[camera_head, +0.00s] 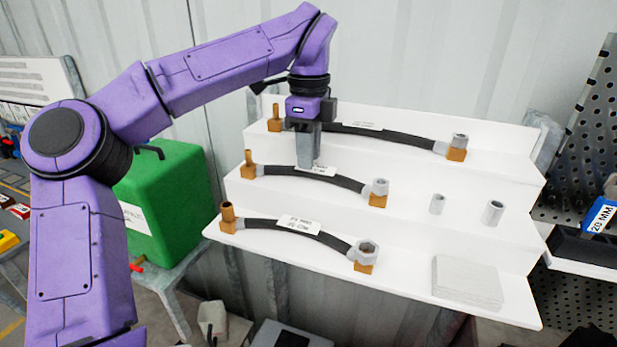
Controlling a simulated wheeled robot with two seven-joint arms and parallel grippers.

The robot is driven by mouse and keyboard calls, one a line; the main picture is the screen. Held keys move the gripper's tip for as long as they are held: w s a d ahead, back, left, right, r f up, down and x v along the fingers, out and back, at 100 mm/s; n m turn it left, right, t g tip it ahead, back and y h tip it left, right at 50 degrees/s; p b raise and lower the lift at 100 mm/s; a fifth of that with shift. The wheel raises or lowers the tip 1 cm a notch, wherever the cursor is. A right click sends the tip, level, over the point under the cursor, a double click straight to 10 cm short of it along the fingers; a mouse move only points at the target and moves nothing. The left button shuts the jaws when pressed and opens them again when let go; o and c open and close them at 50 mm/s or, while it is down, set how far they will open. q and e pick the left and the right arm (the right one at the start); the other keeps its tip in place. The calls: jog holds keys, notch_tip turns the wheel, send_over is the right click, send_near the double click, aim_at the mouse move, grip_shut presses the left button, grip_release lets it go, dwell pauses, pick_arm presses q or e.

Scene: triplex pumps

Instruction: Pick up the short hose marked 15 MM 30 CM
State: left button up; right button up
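Three black hoses with brass and grey end fittings lie on the steps of a white stepped rack. The front hose (300,235) is on the lowest step, the middle hose (333,178) on the middle step, and the back hose (385,137) on the top step. Each has a white label, too small to read with certainty, so I cannot tell which is 15 MM 30 CM. My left gripper (309,164) points down at the middle hose's label, hiding part of it. Its fingers overlap in view; whether they touch or grip the hose is unclear. My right gripper is out of view.
Two grey cylindrical fittings (437,204) (493,213) stand on the middle step's right. A pale flat stack (466,283) lies on the lowest step's right. A green case (165,205) stands left of the rack (400,290). A perforated panel (590,130) rises at the right.

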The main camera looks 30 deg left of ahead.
aim_at(315, 171)
pick_arm(q)
jog(key=w+f, duration=0.1)
jog(key=f, duration=0.1)
jog(key=w+f, duration=0.1)
jog(key=shift+w+d+f+p, duration=0.1)
jog(key=shift+d+f+p, duration=0.1)
jog(key=shift+f+p, duration=0.2)
jog(key=shift+f, duration=0.35)
jog(key=shift+s, duration=0.3)
grip_shut()
